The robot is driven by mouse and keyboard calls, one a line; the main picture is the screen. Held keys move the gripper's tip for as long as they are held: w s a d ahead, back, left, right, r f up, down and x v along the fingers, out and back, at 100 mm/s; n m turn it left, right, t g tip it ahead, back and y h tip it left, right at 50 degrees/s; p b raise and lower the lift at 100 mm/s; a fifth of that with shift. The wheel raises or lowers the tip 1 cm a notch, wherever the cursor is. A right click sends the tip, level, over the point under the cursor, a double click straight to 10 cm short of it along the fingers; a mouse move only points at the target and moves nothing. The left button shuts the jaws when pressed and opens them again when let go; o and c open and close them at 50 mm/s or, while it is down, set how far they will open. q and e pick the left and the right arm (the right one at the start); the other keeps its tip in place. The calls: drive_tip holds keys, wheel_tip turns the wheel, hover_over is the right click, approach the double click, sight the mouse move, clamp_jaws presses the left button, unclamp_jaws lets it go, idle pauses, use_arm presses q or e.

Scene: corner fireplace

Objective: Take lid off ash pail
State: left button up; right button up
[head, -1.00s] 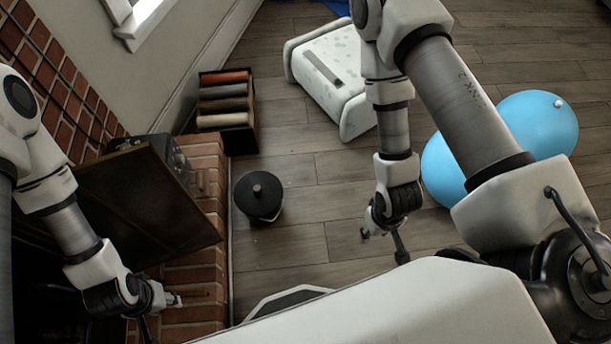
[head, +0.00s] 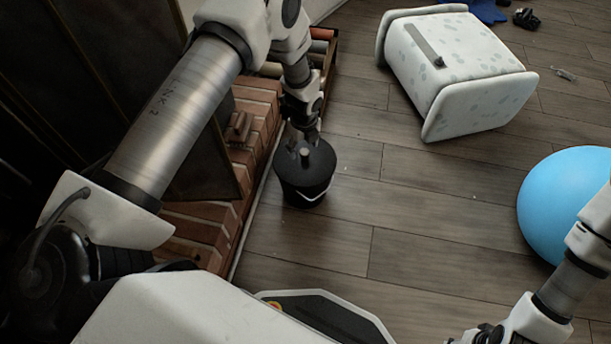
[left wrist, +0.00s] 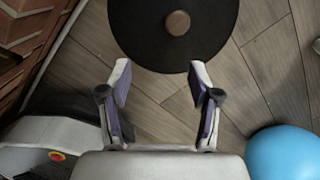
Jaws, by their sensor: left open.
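The black ash pail (head: 300,192) stands upright on the wood floor beside the brick hearth, with its dark round lid (head: 321,160) on top. The lid (left wrist: 172,50) fills the top of the left wrist view, with a brown round knob (left wrist: 177,22) at its middle. My left gripper (head: 303,134) is just above the far side of the lid. In the left wrist view its two fingers (left wrist: 160,78) are apart and empty, and the knob lies ahead of them. My right gripper (head: 482,335) is at the bottom edge, mostly cut off.
The brick hearth (head: 205,225) runs along the left, with a wood rack (head: 328,62) behind the pail. A blue ball (head: 565,195) is at the right. Floor right of the pail is clear.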

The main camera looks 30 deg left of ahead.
sight(305, 151)
use_arm(q)
drive_tip(key=w+f+m, duration=0.1)
drive_tip(key=w+a+f+m+b, duration=0.1)
drive_tip(key=shift+w, duration=0.35)
drive_tip(key=f+b, duration=0.1)
drive_tip(key=f, duration=0.1)
drive_tip(key=w+f+b, duration=0.1)
drive_tip(key=f+b, duration=0.2)
drive_tip(key=f, duration=0.2)
drive_tip(key=shift+w+a+f+b, duration=0.1)
drive_tip(key=shift+w+a+b, duration=0.05)
drive_tip(key=shift+a+b, duration=0.25)
drive_tip(key=shift+r, duration=0.2)
drive_tip(key=shift+d, duration=0.1)
clamp_jaws()
use_arm(e)
wheel_tip(305, 151, down, 8)
drive_tip(key=shift+r, duration=0.15)
